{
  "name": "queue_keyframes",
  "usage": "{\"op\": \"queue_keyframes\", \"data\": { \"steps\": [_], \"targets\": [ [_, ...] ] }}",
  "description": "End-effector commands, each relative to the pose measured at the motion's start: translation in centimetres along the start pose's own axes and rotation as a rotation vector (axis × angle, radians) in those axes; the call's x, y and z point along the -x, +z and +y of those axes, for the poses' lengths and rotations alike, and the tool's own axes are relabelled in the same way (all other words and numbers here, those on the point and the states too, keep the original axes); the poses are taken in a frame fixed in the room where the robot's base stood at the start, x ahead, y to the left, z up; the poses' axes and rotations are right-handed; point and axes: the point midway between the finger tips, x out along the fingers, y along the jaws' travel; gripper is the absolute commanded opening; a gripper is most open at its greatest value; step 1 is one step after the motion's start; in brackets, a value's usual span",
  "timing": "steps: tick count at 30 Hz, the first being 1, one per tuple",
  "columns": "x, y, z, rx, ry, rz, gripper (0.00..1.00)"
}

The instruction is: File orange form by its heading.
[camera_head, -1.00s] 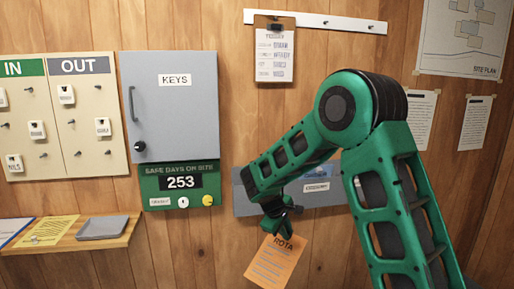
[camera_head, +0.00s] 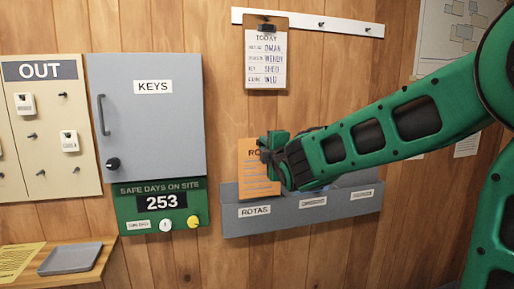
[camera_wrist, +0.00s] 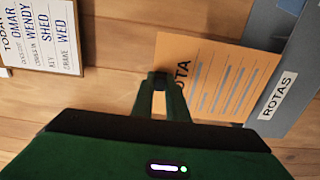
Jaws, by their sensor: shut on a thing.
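The orange form (camera_head: 256,172) is upright in front of the wall, and its heading starts "RO" in the head view. In the wrist view the form (camera_wrist: 205,78) shows the letters "TA" beside my fingers. My gripper (camera_head: 268,150) is shut on the form's upper edge; it also shows in the wrist view (camera_wrist: 159,82). The grey wall holder (camera_head: 288,222) has several labelled sections. The left label reads ROTAS (camera_head: 255,211); the other two labels are too small to read. The form's lower edge is at the ROTAS section's top; I cannot tell whether it is inside.
A clipboard (camera_head: 265,60) headed TODAY hangs on a white rail (camera_head: 345,26) above the form. The grey KEYS cabinet (camera_head: 150,130) and green safe-days board (camera_head: 160,205) are to the left. A shelf with a grey tray (camera_head: 70,258) is at lower left.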

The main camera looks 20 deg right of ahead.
Motion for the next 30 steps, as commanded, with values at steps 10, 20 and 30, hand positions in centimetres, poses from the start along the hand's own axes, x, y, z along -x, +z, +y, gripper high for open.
{"op": "queue_keyframes", "data": {
  "steps": [10,20,30],
  "targets": [
    [-1.8,-3.0,-0.2,-0.002,0.001,0.035,0.00],
    [-4.0,-3.4,-0.6,-0.002,0.000,0.038,0.00],
    [-4.2,-3.4,-0.5,-0.002,0.001,0.037,0.00]
  ]
}}
